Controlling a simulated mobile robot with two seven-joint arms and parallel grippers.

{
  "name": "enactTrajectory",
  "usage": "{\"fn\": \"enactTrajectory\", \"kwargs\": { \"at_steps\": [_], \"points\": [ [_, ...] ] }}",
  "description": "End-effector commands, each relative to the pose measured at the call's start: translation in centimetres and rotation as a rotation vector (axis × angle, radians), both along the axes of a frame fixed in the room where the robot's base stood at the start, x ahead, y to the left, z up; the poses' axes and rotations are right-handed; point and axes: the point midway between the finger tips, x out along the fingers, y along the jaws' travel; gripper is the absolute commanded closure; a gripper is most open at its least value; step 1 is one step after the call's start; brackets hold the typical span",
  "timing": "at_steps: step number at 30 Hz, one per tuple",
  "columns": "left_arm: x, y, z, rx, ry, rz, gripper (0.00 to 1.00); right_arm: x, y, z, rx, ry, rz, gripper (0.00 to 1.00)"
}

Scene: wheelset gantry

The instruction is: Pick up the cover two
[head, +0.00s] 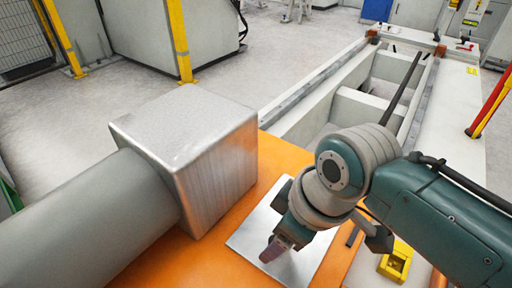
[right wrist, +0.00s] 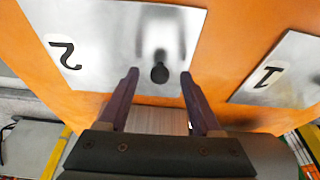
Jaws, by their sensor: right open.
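Cover two is a flat silver plate (head: 252,236) lying on an orange surface, partly hidden by my right arm in the head view. In the right wrist view cover two (right wrist: 104,38) carries a white label with a black "2" and has a dark round knob (right wrist: 160,74) near its edge. My right gripper (head: 272,250) is over the plate, pointing down. In the right wrist view its two fingers (right wrist: 160,76) are open and empty, with the knob between their tips in the picture. I cannot tell how far above the plate they are. My left gripper is not in view.
A second silver plate labelled "1" (right wrist: 292,78) lies beside cover two. A large metal block (head: 190,150) on a grey shaft (head: 90,225) stands left of the plate. A yellow part (head: 396,262) sits to the right. A long white trough frame (head: 385,100) extends behind.

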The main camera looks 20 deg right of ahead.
Motion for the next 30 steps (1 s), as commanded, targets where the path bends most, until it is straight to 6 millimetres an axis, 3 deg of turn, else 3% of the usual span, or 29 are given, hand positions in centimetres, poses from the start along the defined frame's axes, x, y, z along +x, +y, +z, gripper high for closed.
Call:
{"fn": "enactTrajectory", "kwargs": {
  "at_steps": [2,9,26,30],
  "points": [
    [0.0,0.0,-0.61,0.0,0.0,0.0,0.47,0.16,0.12,-0.84,-0.001,-0.001,0.0,0.34],
    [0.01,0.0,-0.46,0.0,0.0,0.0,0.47,0.18,0.14,-0.77,-0.001,-0.001,0.0,0.34],
    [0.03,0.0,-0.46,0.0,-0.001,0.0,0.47,0.16,0.14,-0.76,0.0,0.0,0.0,0.97],
    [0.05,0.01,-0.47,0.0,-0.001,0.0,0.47,0.16,0.14,-0.76,0.0,0.0,0.0,1.0]
  ]
}}
